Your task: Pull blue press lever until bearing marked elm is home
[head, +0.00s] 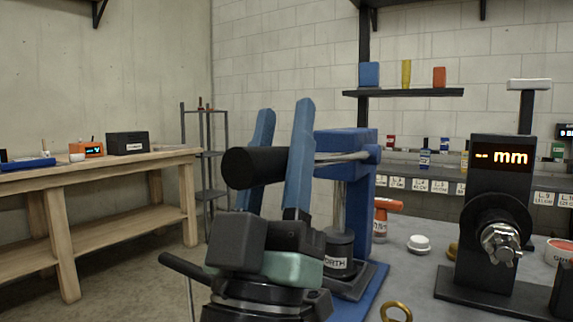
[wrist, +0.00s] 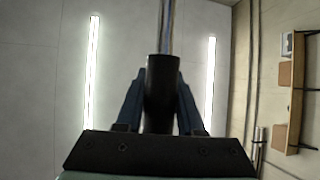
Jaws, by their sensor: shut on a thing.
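The blue press (head: 350,150) stands on its blue base at the near edge of the grey bench. Its lever, a silver rod with a black grip (head: 248,168), sticks out to the left, about level. My gripper (head: 284,115), with two blue fingers, is shut on this black grip, fingers pointing up on both sides. In the wrist view the black grip (wrist: 161,95) sits between the fingers and the rod runs away from it. Under the ram is a dark cylinder (head: 338,248) with a label ending in "ORTH", partly hidden by my gripper. I see no elm marking.
A gauge reading "-- mm" (head: 500,157) stands on the bench at right. A shelf (head: 403,93) hangs behind. A wooden workbench (head: 100,170) is at left, with free floor between.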

